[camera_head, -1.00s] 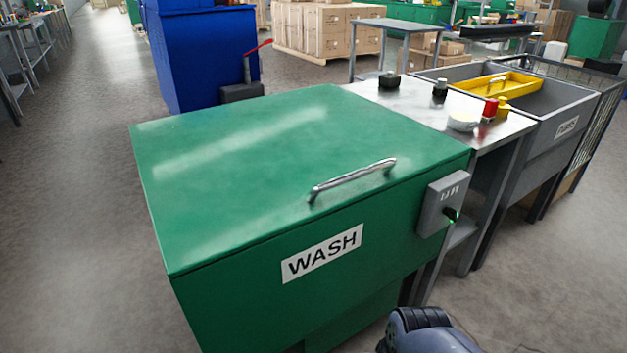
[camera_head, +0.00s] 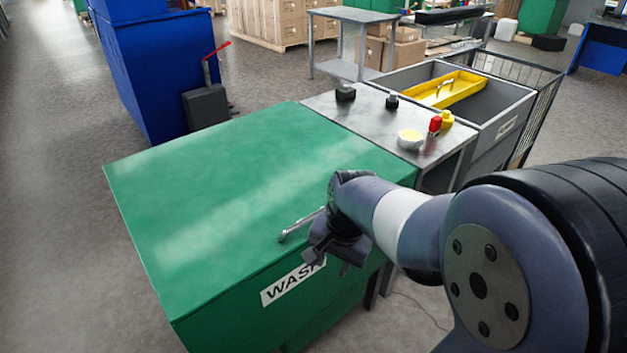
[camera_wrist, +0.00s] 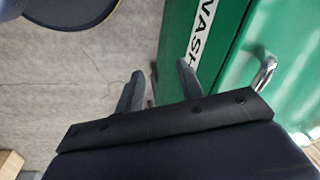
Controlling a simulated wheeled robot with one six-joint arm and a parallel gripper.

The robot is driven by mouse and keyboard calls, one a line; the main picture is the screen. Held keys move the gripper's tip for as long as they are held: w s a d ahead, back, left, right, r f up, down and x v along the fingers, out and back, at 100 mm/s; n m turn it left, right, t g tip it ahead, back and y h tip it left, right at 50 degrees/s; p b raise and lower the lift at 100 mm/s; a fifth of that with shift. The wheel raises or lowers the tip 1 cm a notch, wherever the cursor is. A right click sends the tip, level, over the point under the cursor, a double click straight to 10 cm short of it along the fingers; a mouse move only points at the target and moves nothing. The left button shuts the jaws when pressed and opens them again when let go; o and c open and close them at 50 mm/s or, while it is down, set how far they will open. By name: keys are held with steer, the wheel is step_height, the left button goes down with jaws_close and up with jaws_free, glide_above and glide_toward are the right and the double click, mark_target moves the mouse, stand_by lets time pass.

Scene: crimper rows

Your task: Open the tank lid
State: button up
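The green tank lid (camera_head: 220,190) lies flat and shut on the green tank, whose front bears a white WASH label (camera_head: 285,286). The silver bar handle (camera_head: 298,226) sits near the lid's front edge; its right part is hidden behind my arm. My gripper (camera_head: 333,262) is in front of the tank, close to the handle. In the wrist view my gripper (camera_wrist: 158,84) has its two fingers apart with nothing between them. There the handle (camera_wrist: 266,74) is to the right of both fingers and apart from them.
A steel table (camera_head: 375,120) with small black items, a white bowl (camera_head: 410,138) and red and yellow containers stands right of the tank. Beyond is a grey basin with a yellow tray (camera_head: 445,90). A blue bin (camera_head: 160,70) stands behind. Floor at left is clear.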

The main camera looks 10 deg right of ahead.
mark_target(314, 214)
steer(key=w+r+m+p, duration=0.5)
steer(key=w+r+p, duration=0.55)
steer(key=r, duration=0.35)
steer(key=f, duration=0.3)
steer(key=w+f, duration=0.1)
steer(key=f, duration=0.3)
steer(key=w+a+f, duration=0.1)
steer(key=f, duration=0.3)
steer(key=shift+a, duration=0.1)
steer(key=shift+c, duration=0.3)
jaws_close()
